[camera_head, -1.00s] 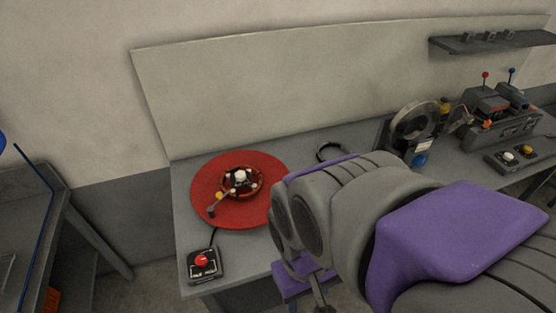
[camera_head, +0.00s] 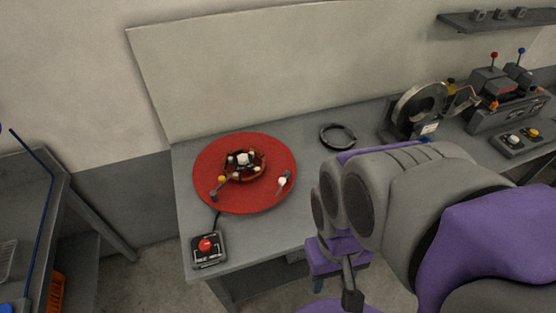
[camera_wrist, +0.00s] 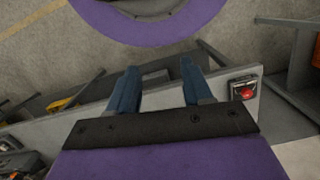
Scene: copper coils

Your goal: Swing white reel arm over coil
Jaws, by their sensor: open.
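In the head view, a red turntable disc (camera_head: 215,158) lies on the grey bench with a copper-brown coil (camera_head: 258,172) around its hub. The white reel arm (camera_head: 282,182) lies on the disc to the right of the coil, apart from it and pointing outward. A yellow-marked arm (camera_head: 221,179) reaches from the coil's front left edge. My gripper (camera_wrist: 160,88) shows in the wrist view with two blue fingers spread and nothing between them. It is away from the disc. The coil and reel arms do not show clearly in the wrist view.
A red-button box (camera_head: 207,248) stands at the bench's front left corner; it also shows in the wrist view (camera_wrist: 246,91). A black ring (camera_head: 338,136) lies right of the disc. A tape-reel machine (camera_head: 420,108) and a lever unit (camera_head: 505,98) stand farther right.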

